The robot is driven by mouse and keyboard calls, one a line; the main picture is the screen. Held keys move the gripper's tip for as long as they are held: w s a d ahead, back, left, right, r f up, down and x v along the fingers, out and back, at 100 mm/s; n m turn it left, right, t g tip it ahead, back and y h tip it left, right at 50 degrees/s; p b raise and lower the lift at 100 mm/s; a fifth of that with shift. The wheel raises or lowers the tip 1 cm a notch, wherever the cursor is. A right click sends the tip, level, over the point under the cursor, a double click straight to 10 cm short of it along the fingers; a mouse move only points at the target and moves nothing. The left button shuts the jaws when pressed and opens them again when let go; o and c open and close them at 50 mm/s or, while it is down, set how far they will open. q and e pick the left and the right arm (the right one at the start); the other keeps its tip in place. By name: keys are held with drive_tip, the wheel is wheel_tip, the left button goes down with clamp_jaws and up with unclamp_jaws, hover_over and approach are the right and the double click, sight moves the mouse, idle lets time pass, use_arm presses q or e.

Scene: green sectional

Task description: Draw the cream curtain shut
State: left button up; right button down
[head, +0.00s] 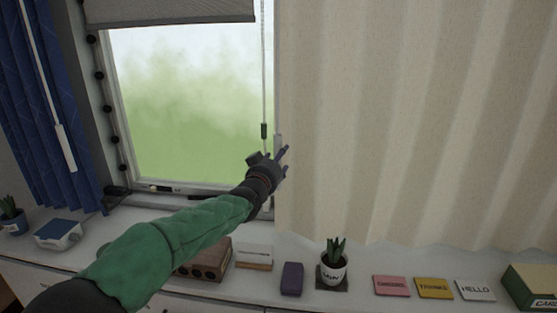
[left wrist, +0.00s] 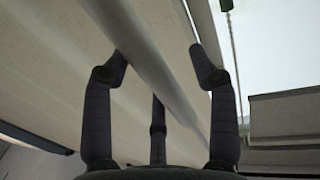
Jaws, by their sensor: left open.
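The cream curtain (head: 400,110) hangs over the right half of the head view, in soft folds, and its left edge runs down beside the bare window glass (head: 185,105). My left gripper (head: 279,156) is at that left edge, low on the window. In the left wrist view my left gripper (left wrist: 165,75) is open, with a pale rounded fold of the curtain (left wrist: 165,65) running diagonally between its fingers. I cannot tell whether any finger touches the cloth. My right gripper is in neither view.
A cord with a dark toggle (head: 264,130) hangs just left of my gripper. A blue curtain (head: 60,110) hangs at the far left. The sill below holds a brown block (head: 204,258), a potted plant (head: 334,265) and several small cards.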

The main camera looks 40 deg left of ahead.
use_arm(q)
drive_tip(key=shift+s, duration=0.1)
drive_tip(key=v, duration=1.2)
idle(0.6)
